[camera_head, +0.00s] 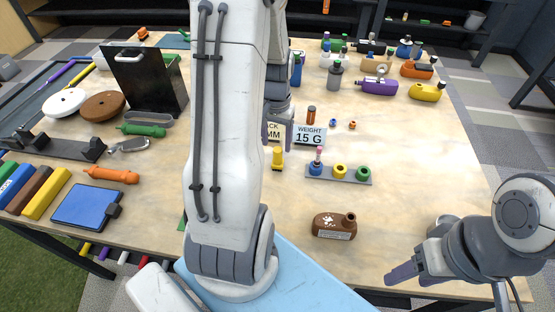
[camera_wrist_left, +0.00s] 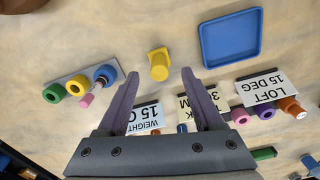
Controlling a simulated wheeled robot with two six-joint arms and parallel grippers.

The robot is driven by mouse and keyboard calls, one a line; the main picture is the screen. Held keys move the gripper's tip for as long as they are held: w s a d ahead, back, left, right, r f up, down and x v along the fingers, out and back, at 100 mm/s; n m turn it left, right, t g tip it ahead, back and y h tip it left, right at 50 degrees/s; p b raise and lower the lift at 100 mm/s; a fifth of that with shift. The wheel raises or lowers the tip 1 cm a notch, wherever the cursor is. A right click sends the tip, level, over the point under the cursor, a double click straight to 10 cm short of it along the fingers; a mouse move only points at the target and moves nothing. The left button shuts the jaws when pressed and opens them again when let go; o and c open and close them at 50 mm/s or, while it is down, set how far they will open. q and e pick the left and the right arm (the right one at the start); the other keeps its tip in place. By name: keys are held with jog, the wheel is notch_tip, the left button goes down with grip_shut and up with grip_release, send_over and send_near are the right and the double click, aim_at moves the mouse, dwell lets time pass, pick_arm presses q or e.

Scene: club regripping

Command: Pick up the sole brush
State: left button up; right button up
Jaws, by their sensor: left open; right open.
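I cannot tell for certain which thing is the sole brush. A small upright yellow piece with a round top and a squarer base (camera_head: 277,158) stands on the table in front of the signs; it also shows in the left wrist view (camera_wrist_left: 159,65). My left gripper (camera_head: 278,138) is open and empty above the table by this piece. In the left wrist view its fingertips (camera_wrist_left: 160,74) point toward the piece, one on each side in the picture, and I see no contact. My right gripper (camera_head: 412,265) is low at the front right, open and empty.
A rack of coloured rings (camera_head: 340,178) stands right of the yellow piece, and a weight sign (camera_head: 310,134) behind it. A blue tray (camera_wrist_left: 231,38) shows in the left wrist view.

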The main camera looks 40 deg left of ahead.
aim_at(278, 150)
pick_arm(q)
jog(key=shift+w+f+p, duration=0.15)
jog(key=shift+f+p, duration=0.1)
jog(key=shift+f, duration=1.1)
jog(key=shift+w+f+p, duration=0.15)
jog(key=shift+f+p, duration=0.1)
jog(key=shift+f, duration=1.05)
grip_shut()
